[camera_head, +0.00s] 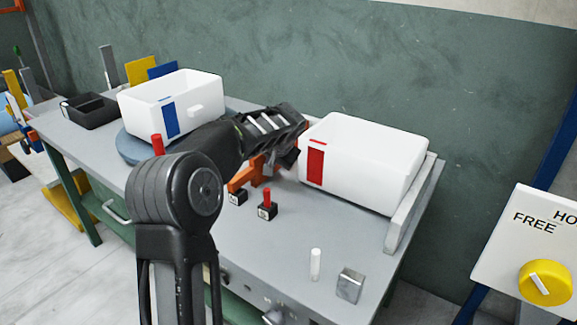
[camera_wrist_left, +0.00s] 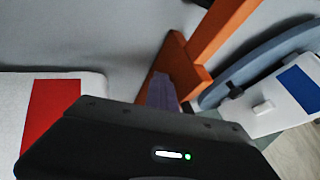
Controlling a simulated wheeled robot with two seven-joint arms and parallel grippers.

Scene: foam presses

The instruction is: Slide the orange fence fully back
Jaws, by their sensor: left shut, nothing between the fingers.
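The orange fence (camera_head: 243,178) lies on the grey workbench between the two white foam boxes, partly hidden behind my left arm. It also shows in the left wrist view (camera_wrist_left: 217,30), as an orange bar with a block at its near end. My left gripper (camera_head: 283,162) is shut and empty, low beside the fence and close to the red-striped box. In the left wrist view its finger (camera_wrist_left: 162,92) is right beside the orange block. I cannot tell whether they touch. My right gripper is not in view.
The red-striped white box (camera_head: 372,155) stands at the right against a light rail (camera_head: 407,207). The blue-striped white box (camera_head: 145,107) sits on a round blue-grey base (camera_head: 131,147). Small red-topped switches (camera_head: 267,207) stand in front.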

